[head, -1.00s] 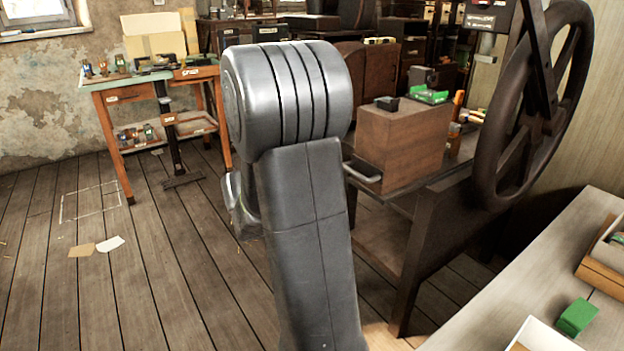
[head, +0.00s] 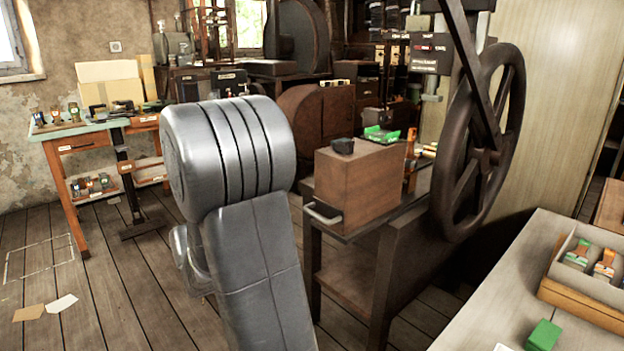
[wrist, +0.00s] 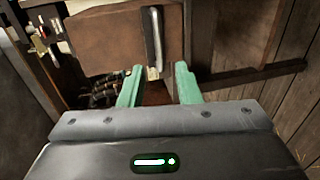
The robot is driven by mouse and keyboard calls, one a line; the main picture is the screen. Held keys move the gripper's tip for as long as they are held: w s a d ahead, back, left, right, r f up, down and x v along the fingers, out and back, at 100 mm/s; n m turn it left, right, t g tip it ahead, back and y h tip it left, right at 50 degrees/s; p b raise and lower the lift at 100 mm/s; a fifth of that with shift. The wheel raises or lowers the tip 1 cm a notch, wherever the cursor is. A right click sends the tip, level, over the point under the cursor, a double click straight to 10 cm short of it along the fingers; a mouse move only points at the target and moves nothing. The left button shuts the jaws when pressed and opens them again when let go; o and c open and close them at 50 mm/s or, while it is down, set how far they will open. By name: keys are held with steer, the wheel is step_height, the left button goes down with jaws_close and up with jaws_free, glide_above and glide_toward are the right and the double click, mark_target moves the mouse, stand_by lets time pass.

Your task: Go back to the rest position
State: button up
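My gripper (wrist: 158,68) shows in the wrist view with its two green fingers apart and nothing clamped between them. Just beyond the fingertips is a metal handle (wrist: 153,40) on a brown wooden box (wrist: 110,38). The handle's lower end shows in the gap between the fingers; I cannot tell how far away it is. In the head view my grey arm fills the middle and the gripper is hidden. There the wooden box (head: 365,190) stands on the press table, with its handle (head: 322,214) at the lower front.
The press's dark handwheel (head: 480,150) rises right of the box. A pale bench (head: 490,295) at the lower right bears a green block (head: 543,335) and a compartment tray (head: 590,288). A workbench (head: 85,142) stands at the back left. The plank floor (head: 110,290) at left is mostly clear.

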mark_target(317, 217)
steer(key=b+x, duration=0.1)
steer(key=x, duration=1.1)
steer(key=shift+w+d, duration=0.1)
steer(key=shift+d, duration=0.05)
steer(key=shift+r, duration=0.1)
